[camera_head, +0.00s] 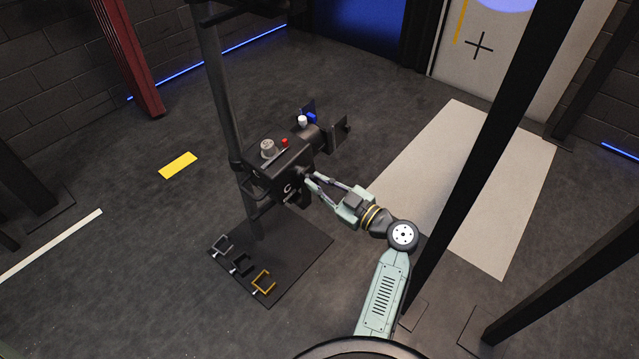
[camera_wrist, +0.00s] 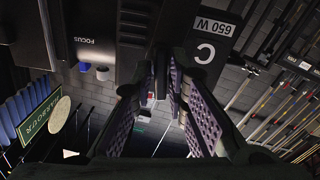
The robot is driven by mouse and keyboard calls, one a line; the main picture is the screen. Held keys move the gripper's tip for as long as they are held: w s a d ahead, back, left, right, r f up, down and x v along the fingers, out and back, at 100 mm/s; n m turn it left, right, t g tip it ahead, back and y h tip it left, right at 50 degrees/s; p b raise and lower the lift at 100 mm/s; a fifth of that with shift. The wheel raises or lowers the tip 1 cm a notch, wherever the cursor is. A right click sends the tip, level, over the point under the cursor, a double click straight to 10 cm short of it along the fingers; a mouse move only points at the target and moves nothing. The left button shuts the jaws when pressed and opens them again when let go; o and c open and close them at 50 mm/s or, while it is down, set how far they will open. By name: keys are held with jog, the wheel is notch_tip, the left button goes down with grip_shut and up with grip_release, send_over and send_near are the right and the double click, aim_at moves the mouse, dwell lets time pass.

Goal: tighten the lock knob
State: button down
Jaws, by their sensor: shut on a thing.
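A black stage lamp (camera_head: 280,170) hangs on a dark upright pole (camera_head: 222,95). Its side carries a "C" mark, which also shows upside down with "650 W" on the lamp's dark housing in the wrist view (camera_wrist: 205,40). My gripper (camera_head: 308,181) reaches in from the right, its fingertips against the lamp's near side. It is shut on a small dark part there, apparently the lock knob, mostly hidden between the fingers. In the wrist view the two padded fingers of my gripper (camera_wrist: 168,88) converge just below the housing; the knob cannot be made out clearly there.
A floor plate (camera_head: 290,260) below bears several clamps. A dark post (camera_head: 480,170) stands right of my arm.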

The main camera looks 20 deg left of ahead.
jog(key=shift+m, duration=0.3)
jog(key=m+b, duration=0.1)
jog(key=m, duration=0.3)
jog(key=shift+m, duration=0.3)
jog(key=m+p, duration=0.1)
jog(key=m, duration=0.4)
jog(key=m+p, duration=0.3)
jog(key=m, duration=0.3)
jog(key=shift+r, duration=0.15)
jog(key=m+p, duration=0.3)
jog(key=m, duration=0.2)
jog(key=shift+m+p, duration=0.3)
jog(key=shift+m, duration=0.1)
jog(key=shift+w, duration=0.1)
jog(key=c, duration=1.7)
grip_release()
jog(key=shift+f, duration=0.2)
